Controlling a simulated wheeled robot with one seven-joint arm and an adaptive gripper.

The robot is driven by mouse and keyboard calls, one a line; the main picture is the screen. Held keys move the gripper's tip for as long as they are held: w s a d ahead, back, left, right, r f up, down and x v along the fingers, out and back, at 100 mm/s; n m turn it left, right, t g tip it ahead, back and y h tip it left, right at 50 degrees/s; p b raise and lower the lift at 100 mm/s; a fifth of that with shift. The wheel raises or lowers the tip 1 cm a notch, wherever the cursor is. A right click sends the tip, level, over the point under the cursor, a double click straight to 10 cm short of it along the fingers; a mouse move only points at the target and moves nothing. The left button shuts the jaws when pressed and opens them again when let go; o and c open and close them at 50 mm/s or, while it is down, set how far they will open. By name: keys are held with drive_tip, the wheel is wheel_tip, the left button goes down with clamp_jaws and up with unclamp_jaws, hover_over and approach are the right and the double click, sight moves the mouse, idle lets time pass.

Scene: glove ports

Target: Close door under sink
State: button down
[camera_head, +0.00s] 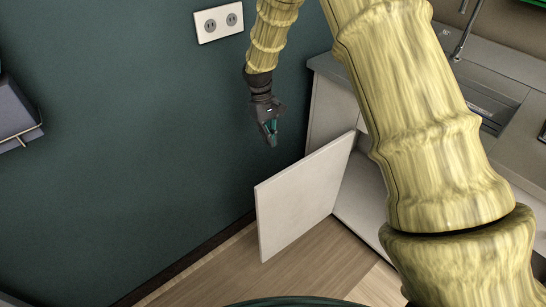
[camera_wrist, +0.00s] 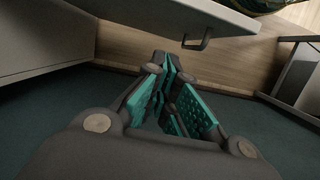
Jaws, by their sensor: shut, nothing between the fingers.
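The white cabinet door (camera_head: 300,195) under the sink counter stands open in the head view, swung out from the cabinet (camera_head: 330,112) toward the left. The door (camera_wrist: 150,25) also shows at the top of the wrist view, with a dark bar handle (camera_wrist: 200,40) on its face. My gripper (camera_head: 271,138) is above and to the left of the door, near the green wall. It is shut and empty. In the wrist view its teal-padded fingers (camera_wrist: 172,75) point toward the door, apart from it. My arm hides part of the cabinet opening.
The counter with a sink (camera_head: 490,105) and faucet (camera_head: 465,35) is at the upper right. A green wall (camera_head: 130,130) with an outlet (camera_head: 218,22) runs behind my gripper. A grey box-like fixture (camera_head: 12,110) is at far left. Wood floor (camera_head: 215,275) lies below.

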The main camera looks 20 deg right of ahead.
drive_tip(key=s+d+f+p, duration=0.1)
drive_tip(key=s+f, duration=0.4)
drive_tip(key=f, duration=0.4)
drive_tip(key=shift+s+d+f, duration=0.25)
drive_tip(key=shift+d, duration=0.1)
drive_tip(key=shift+s, duration=0.1)
idle(0.3)
